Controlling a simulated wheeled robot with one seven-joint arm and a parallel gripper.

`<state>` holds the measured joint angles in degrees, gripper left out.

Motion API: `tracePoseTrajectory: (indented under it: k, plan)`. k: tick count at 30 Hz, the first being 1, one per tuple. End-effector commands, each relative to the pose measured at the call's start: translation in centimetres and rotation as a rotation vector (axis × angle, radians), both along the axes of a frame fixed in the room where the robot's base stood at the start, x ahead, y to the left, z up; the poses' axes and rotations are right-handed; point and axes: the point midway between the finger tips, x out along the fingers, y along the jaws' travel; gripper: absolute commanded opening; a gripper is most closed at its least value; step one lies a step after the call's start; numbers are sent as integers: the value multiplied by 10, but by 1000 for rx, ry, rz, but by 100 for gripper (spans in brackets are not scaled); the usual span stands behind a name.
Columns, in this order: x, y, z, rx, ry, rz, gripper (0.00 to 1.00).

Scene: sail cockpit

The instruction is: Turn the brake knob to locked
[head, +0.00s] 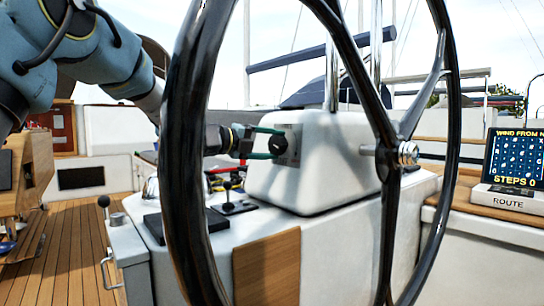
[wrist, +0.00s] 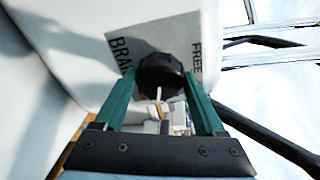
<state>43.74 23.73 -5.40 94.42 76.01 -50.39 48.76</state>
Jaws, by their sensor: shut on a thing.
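The black brake knob (head: 278,145) is on the side of the white pedestal housing (head: 325,160), on a grey label plate (head: 293,146). In the wrist view, the knob (wrist: 160,66) sits between my two green fingers, with a pale mark on its near edge. The plate there (wrist: 155,38) reads "FREE" to the right of the knob and partly "BRA…" to the left; the rest of the lettering is hidden. My gripper (head: 270,143) is shut on the knob, one finger on each side; it also shows in the wrist view (wrist: 160,84).
A large black steering wheel (head: 190,150) stands in front of the pedestal and crosses the view. A lever (head: 228,190) stands on the console below my gripper. A route display (head: 515,165) is at the far right. Open wooden deck (head: 80,250) lies at left.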

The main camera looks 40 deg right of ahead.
Motion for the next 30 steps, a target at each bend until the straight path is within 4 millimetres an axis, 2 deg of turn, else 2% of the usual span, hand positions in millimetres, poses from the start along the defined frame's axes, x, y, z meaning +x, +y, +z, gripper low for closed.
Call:
tracePoseTrajectory:
  k: [1,12,29,30]
  plan:
    - [0,0,-5,-1,-35,-4,17]
    - [0,0,-2,-10,-201,-17,17]
    - [0,0,-1,-10,-233,-20,17]
    - [0,0,-1,-10,-233,-20,73]
